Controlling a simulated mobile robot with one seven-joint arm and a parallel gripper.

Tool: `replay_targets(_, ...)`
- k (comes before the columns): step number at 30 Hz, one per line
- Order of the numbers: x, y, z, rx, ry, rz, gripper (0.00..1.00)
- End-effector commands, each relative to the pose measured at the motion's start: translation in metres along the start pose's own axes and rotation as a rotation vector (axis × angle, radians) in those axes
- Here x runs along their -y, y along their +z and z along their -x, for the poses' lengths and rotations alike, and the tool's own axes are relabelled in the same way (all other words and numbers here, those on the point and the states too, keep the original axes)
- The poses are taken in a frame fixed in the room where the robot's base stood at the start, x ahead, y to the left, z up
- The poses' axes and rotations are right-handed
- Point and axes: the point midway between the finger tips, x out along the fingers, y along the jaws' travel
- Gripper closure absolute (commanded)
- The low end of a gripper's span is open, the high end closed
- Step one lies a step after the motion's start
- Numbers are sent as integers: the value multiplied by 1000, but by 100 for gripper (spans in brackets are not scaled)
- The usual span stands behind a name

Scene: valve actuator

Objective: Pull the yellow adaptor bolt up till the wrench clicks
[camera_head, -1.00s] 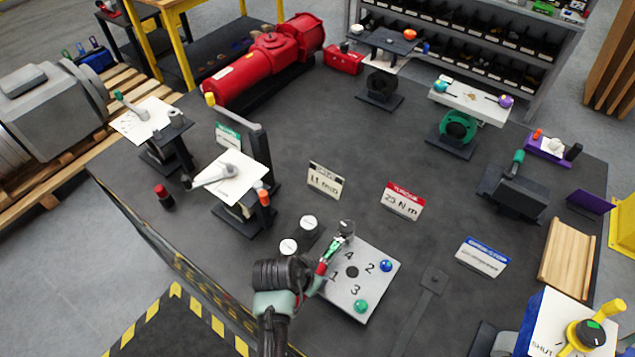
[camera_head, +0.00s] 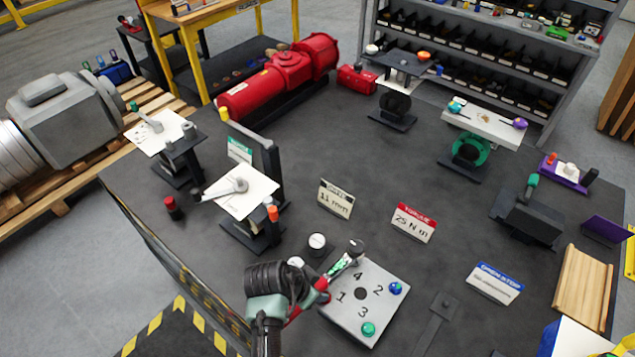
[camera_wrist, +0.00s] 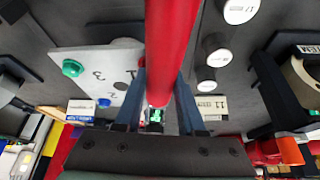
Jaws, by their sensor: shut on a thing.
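My gripper (camera_head: 318,287) is shut on a red-handled tool, which appears to be the wrench (camera_head: 343,264). Its green and silver part runs up and right to a dark round head at the upper left of the numbered plate. In the wrist view the red handle (camera_wrist: 168,50) lies between the two fingers of my gripper (camera_wrist: 160,90). The wrench head's underside is hidden.
The numbered plate (camera_head: 340,308) has blue and green knobs. White-topped dark cylinders (camera_head: 317,243) stand close behind my gripper. A bracket with a white plate (camera_head: 252,203) is to the left. Signs reading 11 mm (camera_head: 335,199) and 25 N m (camera_head: 413,222) stand behind. The table between them is clear.

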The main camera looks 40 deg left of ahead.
Motion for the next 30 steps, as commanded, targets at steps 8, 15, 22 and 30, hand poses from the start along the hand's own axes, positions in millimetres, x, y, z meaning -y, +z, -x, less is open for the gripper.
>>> replay_targets(8,3,-2,1,-4,-2,-5,100)
replay_targets(15,4,-3,3,-6,-13,15,100)
replay_targets(22,6,-7,11,-9,-17,17,100)
replay_targets(30,5,-11,20,-7,-13,15,100)
